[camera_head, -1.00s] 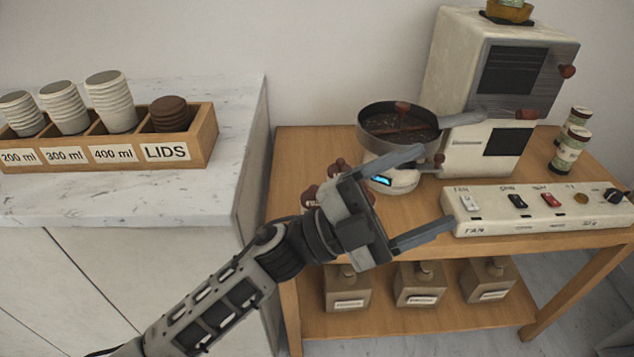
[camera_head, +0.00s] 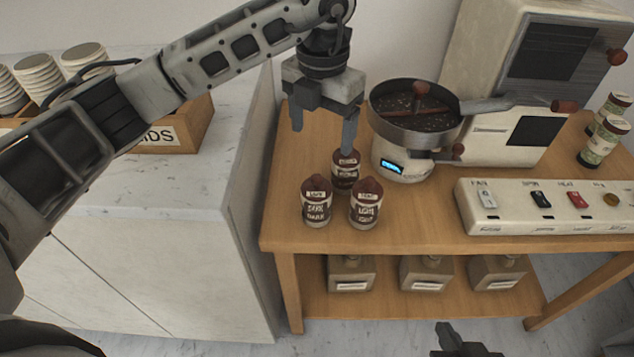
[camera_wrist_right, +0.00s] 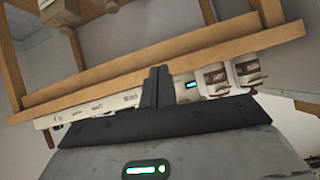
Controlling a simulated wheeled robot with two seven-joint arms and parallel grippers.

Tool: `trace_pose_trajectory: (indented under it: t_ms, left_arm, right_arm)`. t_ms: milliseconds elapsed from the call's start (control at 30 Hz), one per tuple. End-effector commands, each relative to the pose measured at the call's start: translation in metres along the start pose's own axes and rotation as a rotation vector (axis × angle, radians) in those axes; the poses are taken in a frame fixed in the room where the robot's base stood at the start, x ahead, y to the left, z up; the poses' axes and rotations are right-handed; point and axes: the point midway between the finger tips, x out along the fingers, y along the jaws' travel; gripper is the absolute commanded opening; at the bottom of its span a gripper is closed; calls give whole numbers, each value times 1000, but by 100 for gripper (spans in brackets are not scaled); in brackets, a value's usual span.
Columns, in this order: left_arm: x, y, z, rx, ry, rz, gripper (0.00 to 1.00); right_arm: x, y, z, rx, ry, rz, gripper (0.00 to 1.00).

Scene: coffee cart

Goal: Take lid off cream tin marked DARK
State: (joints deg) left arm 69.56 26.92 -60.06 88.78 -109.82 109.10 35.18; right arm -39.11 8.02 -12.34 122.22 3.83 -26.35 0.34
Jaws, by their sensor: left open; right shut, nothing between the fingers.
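The cream tin marked DARK (camera_head: 316,205) stands upright at the front left of the wooden cart, its dark red knobbed lid (camera_head: 317,183) on it. A similar tin marked LIGHT (camera_head: 366,207) stands to its right. A third lidded tin (camera_head: 345,174) stands behind them, partly hidden by a left fingertip. My left gripper (camera_head: 323,133) points down, open and empty, above and behind the DARK tin. My right gripper (camera_head: 462,342) is low in front of the cart; in the right wrist view its fingers (camera_wrist_right: 157,87) are shut and empty. Two tins (camera_wrist_right: 232,76) also show there, labels unreadable.
A roaster pan (camera_head: 415,105) on a white base stands right of the tins. A switch panel (camera_head: 550,203) lies farther right. A marble counter (camera_head: 150,187) with a cup and lid box (camera_head: 190,130) is at left. Small boxes (camera_head: 351,275) sit on the lower shelf.

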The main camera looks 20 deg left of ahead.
Motion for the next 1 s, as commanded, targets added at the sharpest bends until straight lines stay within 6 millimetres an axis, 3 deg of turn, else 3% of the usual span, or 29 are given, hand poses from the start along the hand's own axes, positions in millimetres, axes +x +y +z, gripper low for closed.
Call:
trace_pose_trajectory:
  t_ms: [100, 233, 467, 800, 1000]
  left_arm:
    - [26, 0, -1, 1, 5, -2, 77]
    - [47, -1, -1, 2, 2, -4, 77]
    - [62, -1, -2, 3, 1, -4, 77]
    - [106, 1, -8, 3, 0, -4, 77]
    - [110, 1, -8, 4, -2, -4, 77]
  right_arm:
    - [-1, 0, -1, -2, -2, 1, 0]
    - [-1, 0, -1, -4, -3, 2, 0]
    - [-2, 0, -1, -5, -5, 3, 0]
    - [-3, 2, 0, -17, -20, 7, 0]
    - [-2, 2, 0, -19, -20, 7, 0]
